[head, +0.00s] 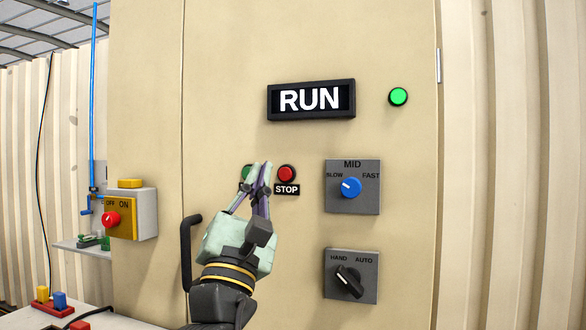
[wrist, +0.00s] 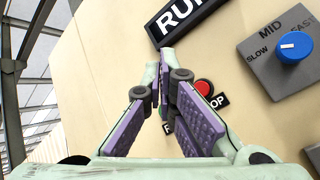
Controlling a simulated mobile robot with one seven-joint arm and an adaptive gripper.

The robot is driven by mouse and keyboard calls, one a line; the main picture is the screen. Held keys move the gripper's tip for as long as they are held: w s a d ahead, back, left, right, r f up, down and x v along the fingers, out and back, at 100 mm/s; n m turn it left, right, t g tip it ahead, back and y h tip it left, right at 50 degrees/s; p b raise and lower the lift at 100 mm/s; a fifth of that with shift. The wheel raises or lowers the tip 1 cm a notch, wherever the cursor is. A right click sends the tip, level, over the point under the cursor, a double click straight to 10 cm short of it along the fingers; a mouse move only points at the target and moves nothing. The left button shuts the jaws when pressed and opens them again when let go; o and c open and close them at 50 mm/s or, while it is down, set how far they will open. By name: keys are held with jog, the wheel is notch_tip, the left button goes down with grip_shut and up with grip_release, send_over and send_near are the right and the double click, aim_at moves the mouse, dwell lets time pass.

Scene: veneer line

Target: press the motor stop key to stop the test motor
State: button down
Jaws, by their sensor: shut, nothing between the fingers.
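The red stop key (head: 286,173) sits on the beige cabinet door above a black STOP label (head: 286,189). It also shows in the wrist view (wrist: 203,89), just right of my fingers. I cannot tell whether the tips touch anything. The display (head: 311,100) reads RUN, and a green lamp (head: 398,97) to its right looks lit.
A blue speed knob (head: 351,187) and a black HAND/AUTO knob (head: 348,281) are right of the keys. A black door handle (head: 187,250) is at lower left. A yellow-fronted switch box (head: 122,215) with a red knob stands further left. The panel right of the knobs is bare.

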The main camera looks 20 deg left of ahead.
aim_at(280, 177)
jog(key=shift+w+d+h, duration=0.1)
jog(key=shift+d+h, duration=0.1)
jog(key=shift+h, duration=0.1)
jog(key=shift+w+d, duration=0.15)
jog(key=shift+w, duration=4.25)
jog(key=shift+w, duration=0.1)
jog(key=shift+w, duration=0.3)
jog(key=shift+w, duration=0.4)
jog(key=shift+s, duration=0.85)
